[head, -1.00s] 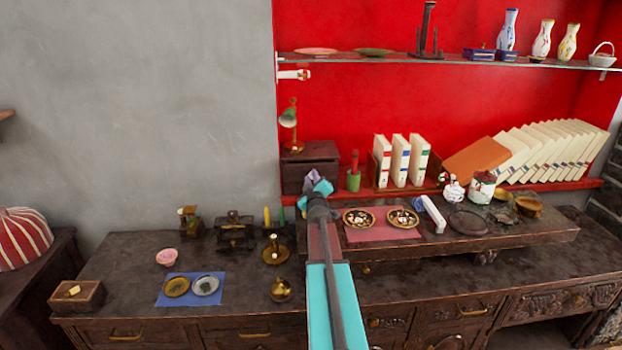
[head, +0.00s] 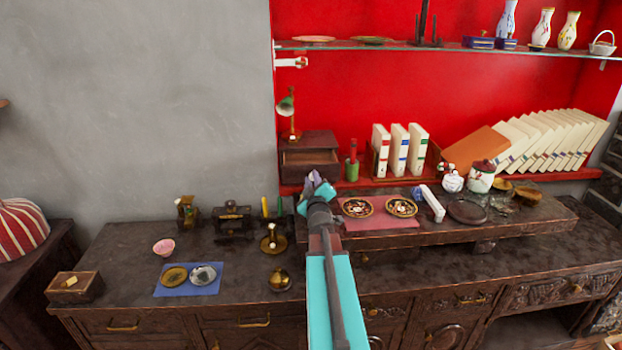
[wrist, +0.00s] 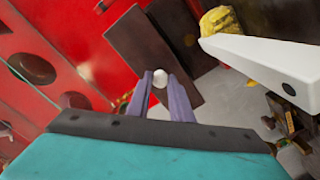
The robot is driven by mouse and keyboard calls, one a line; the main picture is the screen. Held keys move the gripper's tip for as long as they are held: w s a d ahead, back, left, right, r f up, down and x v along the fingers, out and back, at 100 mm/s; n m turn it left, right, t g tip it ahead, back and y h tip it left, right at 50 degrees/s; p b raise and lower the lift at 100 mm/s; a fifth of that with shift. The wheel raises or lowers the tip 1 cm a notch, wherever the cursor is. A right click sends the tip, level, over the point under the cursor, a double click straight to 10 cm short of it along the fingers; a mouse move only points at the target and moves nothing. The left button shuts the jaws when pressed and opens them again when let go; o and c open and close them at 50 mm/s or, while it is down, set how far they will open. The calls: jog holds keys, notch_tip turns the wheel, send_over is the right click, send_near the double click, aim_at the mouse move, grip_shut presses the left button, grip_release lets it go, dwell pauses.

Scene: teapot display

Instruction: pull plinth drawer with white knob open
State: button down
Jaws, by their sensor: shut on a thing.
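The plinth (head: 308,139) is a dark brown box on the red shelf, with a brass lamp on top. Its drawer (head: 311,170) stands pulled out toward me, and a gap shows above its front. In the wrist view the drawer front (wrist: 143,47) is a brown panel with a white knob (wrist: 160,77). My gripper (wrist: 160,86) is shut on the knob, one purple finger on each side. In the head view my gripper (head: 314,182) is in front of the drawer, and the knob is hidden there.
The brass lamp (head: 290,115) has a green shade. A green cup (head: 351,171) and upright books (head: 398,150) stand right of the plinth. Patterned plates (head: 357,207) lie on a raised board below. A white bar (wrist: 262,52) crosses close by in the wrist view.

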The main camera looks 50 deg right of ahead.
jog(key=shift+s+a, duration=0.25)
jog(key=c, duration=1.6)
grip_release()
